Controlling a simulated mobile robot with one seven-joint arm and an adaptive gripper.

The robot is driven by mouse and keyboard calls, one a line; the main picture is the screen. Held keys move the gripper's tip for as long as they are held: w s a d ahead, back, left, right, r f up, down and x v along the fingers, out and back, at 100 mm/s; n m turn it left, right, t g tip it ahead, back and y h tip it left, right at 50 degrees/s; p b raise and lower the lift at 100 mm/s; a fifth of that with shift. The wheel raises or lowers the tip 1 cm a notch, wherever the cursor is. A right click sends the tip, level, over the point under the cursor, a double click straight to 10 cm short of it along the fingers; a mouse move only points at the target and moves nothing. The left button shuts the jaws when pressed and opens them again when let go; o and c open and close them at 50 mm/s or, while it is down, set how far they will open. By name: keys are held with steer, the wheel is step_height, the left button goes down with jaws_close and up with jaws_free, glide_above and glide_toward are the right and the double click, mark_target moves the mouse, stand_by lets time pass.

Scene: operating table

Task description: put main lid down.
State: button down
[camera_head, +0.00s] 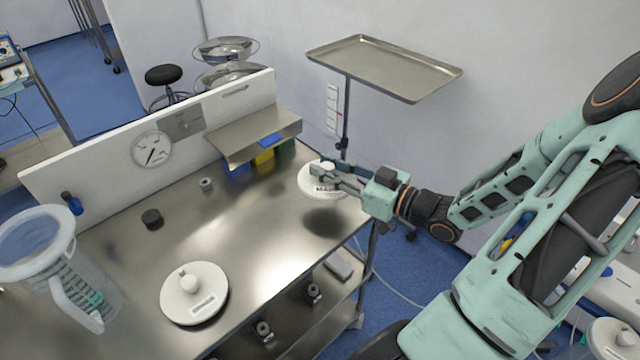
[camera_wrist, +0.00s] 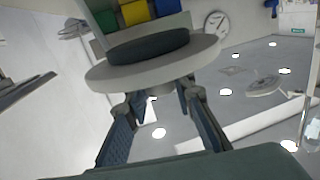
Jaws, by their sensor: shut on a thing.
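The main lid (camera_head: 307,183) is a round white disc with a knob and a dark-lettered label, at the right part of the steel table (camera_head: 255,225). My gripper (camera_head: 335,176) is shut on it from the right and holds it above the table, with a dark shadow on the steel below. In the wrist view the lid (camera_wrist: 105,77) spans the fingertips (camera_wrist: 158,96), and a dark round part shows on it. The knob is partly hidden by the fingers in the head view. A second white lid (camera_head: 212,307) with knob and label lies at the table's front.
A clear jug (camera_head: 85,290) stands at the left. A black cap (camera_head: 152,219) and small grey cylinder (camera_head: 206,185) stand farther back. A raised shelf (camera_head: 240,138) with coloured bins beneath borders the back. The table's middle is clear. A tray stand (camera_head: 385,65) rises behind.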

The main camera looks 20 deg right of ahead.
mark_target(322, 181)
steer(key=w+f, duration=0.3)
steer(key=shift+a+f, duration=0.1)
steer(key=shift+f, duration=0.2)
steer(key=shift+f+b, duration=0.4)
steer(key=shift+f, duration=1.1)
steer(key=shift+f, duration=0.15)
steer(key=c, duration=1.7)
jaws_free()
steer(key=shift+o, duration=0.2)
steer(key=shift+s+r, duration=0.1)
steer(key=shift+r, duration=0.1)
steer(key=v, duration=1.2)
